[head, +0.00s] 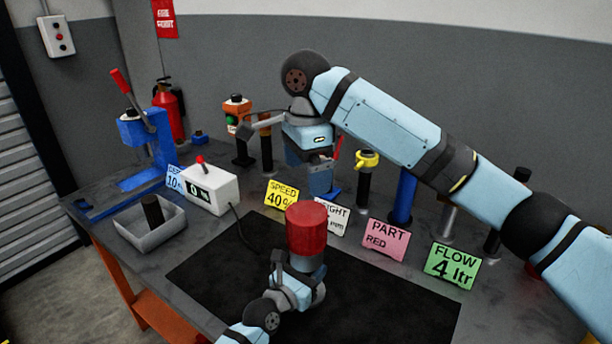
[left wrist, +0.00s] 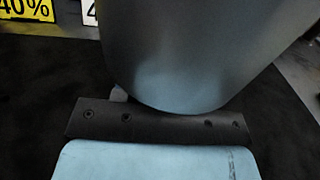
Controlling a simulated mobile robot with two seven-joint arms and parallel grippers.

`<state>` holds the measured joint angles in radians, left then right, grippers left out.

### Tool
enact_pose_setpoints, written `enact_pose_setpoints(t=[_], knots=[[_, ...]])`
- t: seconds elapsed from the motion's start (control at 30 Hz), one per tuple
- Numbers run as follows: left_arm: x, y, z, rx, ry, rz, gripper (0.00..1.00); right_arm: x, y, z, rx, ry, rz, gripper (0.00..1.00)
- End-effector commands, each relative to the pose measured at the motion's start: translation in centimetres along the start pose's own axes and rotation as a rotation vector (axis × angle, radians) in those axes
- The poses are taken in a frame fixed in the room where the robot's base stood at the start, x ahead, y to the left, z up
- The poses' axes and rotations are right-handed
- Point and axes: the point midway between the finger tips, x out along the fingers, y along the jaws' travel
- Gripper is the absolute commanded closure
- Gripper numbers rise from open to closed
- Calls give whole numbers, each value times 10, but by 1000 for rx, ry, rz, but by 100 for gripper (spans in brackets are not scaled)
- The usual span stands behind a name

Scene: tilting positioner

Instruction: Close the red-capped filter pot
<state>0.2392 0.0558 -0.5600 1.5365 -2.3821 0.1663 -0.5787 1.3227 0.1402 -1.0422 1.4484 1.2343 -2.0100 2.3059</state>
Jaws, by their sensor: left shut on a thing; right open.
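The filter pot (head: 309,262) stands on the black mat in the head view, a grey body with a tall red cap (head: 306,229) on top. I cannot tell how tightly the cap sits. My left gripper (head: 298,264) is shut on the pot's body from the near side, below the cap. In the left wrist view the pot's smooth grey body (left wrist: 195,55) fills the upper middle, with its grip contact mostly hidden. My right gripper (head: 320,178) is open, pointing down above and behind the cap, apart from it. Its fingertips are hard to make out.
A row of cards stands behind the mat (head: 400,308), including yellow SPEED (head: 281,195), pink PART (head: 385,240) and green FLOW (head: 452,265). Posts and valves stand behind them. A white box (head: 210,188), grey tray (head: 150,232) and blue lever press (head: 140,135) are left.

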Motion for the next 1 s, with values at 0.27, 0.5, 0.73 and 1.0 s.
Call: enact_pose_setpoints(t=[0.27,0.5,0.73,1.0], knots=[[0,0,-1,0,2,0,31,0,0,0,0,0,0,0],[0,0,0,0,1,0,31,1,0,0,0,0,0,0],[-20,0,-1,-2,2,0,31,0,0,0,0,0,0,0],[-81,0,-2,-1,3,0,31,-2,0,0,0,0,0,0]])
